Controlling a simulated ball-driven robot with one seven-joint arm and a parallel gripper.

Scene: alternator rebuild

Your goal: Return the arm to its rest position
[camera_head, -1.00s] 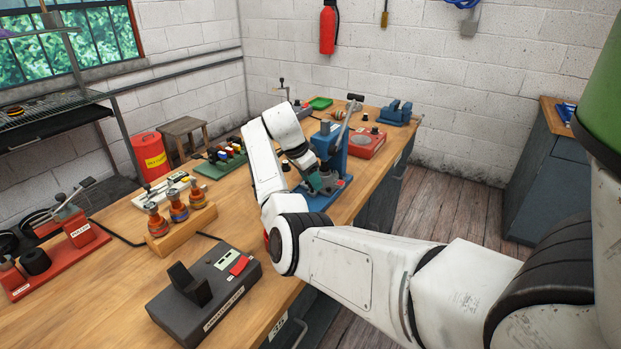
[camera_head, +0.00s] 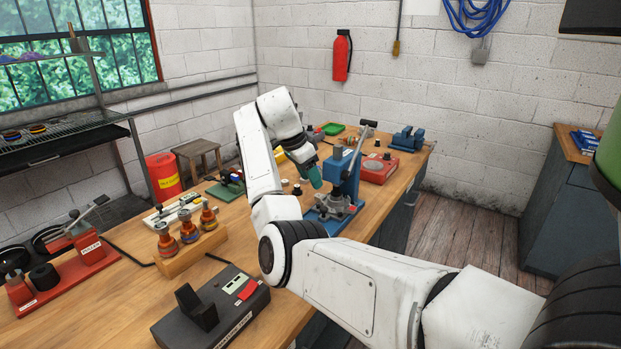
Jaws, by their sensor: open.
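My white arm reaches from the right edge over the bench, bends at its black-ringed elbow, rises, then turns down at the wrist. My gripper (camera_head: 315,181) is a small teal end pointing down, in the air just left of the blue press (camera_head: 347,180). It is open, and I see nothing held in it. The fingertips are small and partly merge with the press behind them, so I cannot tell how far they are from it.
On the wooden bench (camera_head: 105,290) stand a grey tester (camera_head: 222,312), a wooden block (camera_head: 190,252) with several copper rotors, a red puller (camera_head: 85,262), a red box (camera_head: 378,168) and a blue vise (camera_head: 407,139). A fire extinguisher (camera_head: 342,57) hangs on the wall. Floor at right is clear.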

